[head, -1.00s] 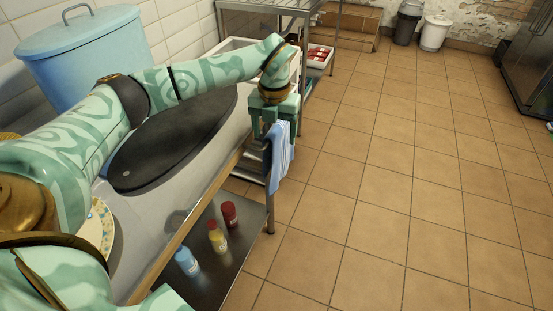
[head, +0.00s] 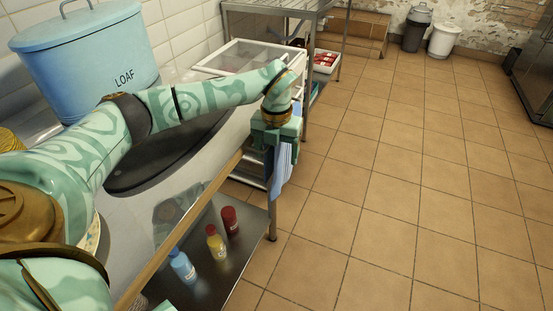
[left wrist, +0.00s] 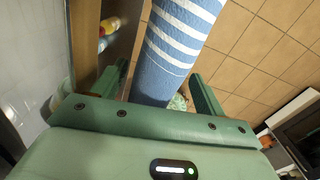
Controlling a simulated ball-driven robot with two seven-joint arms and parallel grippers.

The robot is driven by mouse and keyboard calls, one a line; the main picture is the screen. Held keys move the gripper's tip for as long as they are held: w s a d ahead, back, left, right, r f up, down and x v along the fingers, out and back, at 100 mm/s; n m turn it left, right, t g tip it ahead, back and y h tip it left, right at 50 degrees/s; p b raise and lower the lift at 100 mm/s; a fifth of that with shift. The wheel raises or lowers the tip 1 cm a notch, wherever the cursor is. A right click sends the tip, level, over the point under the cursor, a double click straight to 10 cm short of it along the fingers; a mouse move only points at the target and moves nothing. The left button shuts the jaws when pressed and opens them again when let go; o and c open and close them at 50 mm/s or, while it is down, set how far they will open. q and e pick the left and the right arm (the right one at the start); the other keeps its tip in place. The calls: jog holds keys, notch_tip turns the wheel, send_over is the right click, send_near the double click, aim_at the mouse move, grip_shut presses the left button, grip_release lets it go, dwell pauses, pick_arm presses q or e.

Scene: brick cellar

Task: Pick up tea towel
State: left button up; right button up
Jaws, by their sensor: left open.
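The tea towel (head: 283,171) is blue with white stripes. It hangs at the right edge of the counter, and its upper part is hidden by my left gripper (head: 276,150). In the left wrist view the towel (left wrist: 172,50) runs between the two green fingers of my left gripper (left wrist: 161,80). The fingers are open, one on each side of the cloth, with a visible gap on the right. My right gripper is not in view.
The counter's wooden edge (head: 192,214) runs beside the arm. A lower metal shelf (head: 232,258) holds a blue bottle (head: 182,265), a yellow bottle (head: 216,242) and a red one (head: 230,220). A blue LOAF bin (head: 85,65) stands behind. The tiled floor (head: 400,190) is clear.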

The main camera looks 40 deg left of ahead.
pick_arm(q)
jog(key=shift+f, duration=0.55)
jog(key=c, duration=1.3)
